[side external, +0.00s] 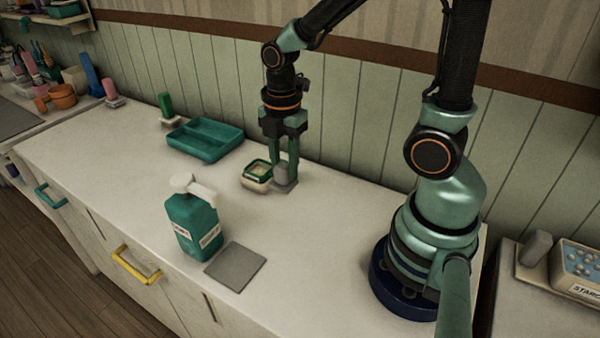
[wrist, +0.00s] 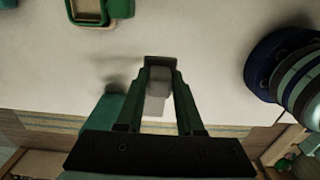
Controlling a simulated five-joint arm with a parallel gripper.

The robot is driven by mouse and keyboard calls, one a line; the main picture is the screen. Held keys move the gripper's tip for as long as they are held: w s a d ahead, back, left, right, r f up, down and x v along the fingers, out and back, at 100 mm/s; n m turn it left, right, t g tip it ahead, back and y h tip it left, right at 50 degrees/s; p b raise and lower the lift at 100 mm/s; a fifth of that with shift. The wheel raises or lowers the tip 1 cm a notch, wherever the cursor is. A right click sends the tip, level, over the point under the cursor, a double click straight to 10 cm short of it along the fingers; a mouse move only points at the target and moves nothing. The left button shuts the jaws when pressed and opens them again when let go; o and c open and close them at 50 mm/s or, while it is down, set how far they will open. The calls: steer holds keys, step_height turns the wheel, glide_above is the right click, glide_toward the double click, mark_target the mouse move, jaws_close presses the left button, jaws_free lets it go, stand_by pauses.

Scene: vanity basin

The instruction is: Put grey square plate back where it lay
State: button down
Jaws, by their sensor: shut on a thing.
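The grey square plate (side external: 287,187) is a flat square base with a rounded grey knob standing up from it. My gripper (side external: 285,176) points straight down with its fingers shut on the knob. The plate is at or just above the counter; I cannot tell which. In the wrist view the grey knob of the plate (wrist: 158,84) shows between the fingers of my gripper (wrist: 161,74). A flat dark grey square (side external: 236,267) lies bare near the counter's front edge.
A green-and-cream dish (side external: 257,174) stands close left of my gripper. A teal pump bottle (side external: 194,220) stands beside the dark square. A teal divided tray (side external: 205,139) and a green-handled piece (side external: 166,108) are farther left. Counter (side external: 325,220) is clear to the right.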

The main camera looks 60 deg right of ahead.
mark_target(285, 179)
steer(key=shift+f, duration=1.85)
steer(key=shift+f, duration=3)
steer(key=shift+f, duration=0.45)
steer(key=shift+c, duration=2.3)
jaws_free()
steer(key=shift+r, duration=0.1)
step_height(285, 179, up, 12)
steer(key=shift+f, duration=0.1)
